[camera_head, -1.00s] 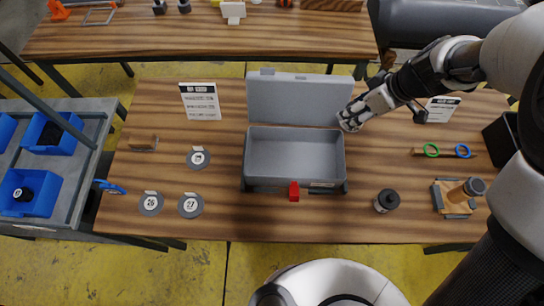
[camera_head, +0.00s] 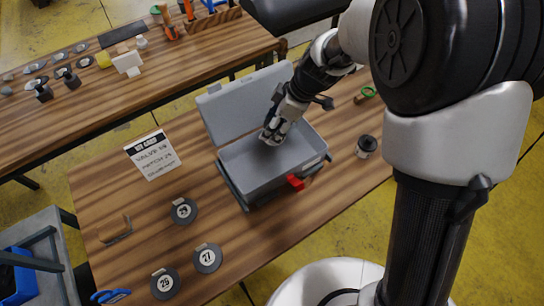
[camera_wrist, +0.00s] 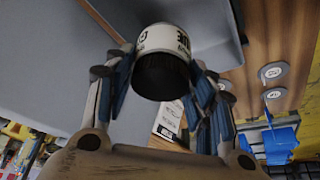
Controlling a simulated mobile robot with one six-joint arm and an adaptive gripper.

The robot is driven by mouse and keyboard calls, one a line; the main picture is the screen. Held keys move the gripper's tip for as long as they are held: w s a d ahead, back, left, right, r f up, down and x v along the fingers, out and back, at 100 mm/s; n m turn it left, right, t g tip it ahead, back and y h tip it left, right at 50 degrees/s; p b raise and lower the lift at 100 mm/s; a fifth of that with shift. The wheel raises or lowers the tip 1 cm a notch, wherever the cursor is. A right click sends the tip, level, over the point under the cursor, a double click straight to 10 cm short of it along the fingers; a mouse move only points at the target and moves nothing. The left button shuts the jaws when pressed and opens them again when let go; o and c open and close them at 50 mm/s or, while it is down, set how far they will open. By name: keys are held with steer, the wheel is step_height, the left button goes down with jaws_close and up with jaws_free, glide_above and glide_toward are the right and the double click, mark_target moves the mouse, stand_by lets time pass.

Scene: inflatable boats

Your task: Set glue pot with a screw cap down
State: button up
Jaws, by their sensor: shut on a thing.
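The glue pot (camera_wrist: 165,75), with a white printed label and a dark end, sits between my gripper's two fingers in the wrist view. My gripper (camera_head: 270,137) is shut on it. In the head view the gripper reaches down over the inside of an open grey case (camera_head: 245,172); the pot itself cannot be made out there. The case's lid (camera_head: 222,108) stands open at the back. Whether the pot touches the case floor cannot be told.
A dark-capped can (camera_head: 366,146) stands right of the case. Numbered discs (camera_head: 207,258), a wooden-handled tool (camera_head: 115,230) and a printed card (camera_head: 153,155) lie or stand to its left. A second bench (camera_head: 120,90) is behind. Bare tabletop lies left of the case.

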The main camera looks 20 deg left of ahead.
step_height(320, 180, down, 14)
steer(key=b, duration=0.3)
steer(key=shift+b, duration=0.35)
steer(key=shift+f, duration=0.2)
steer(key=o, duration=1.1)
steer(key=shift+r, duration=0.1)
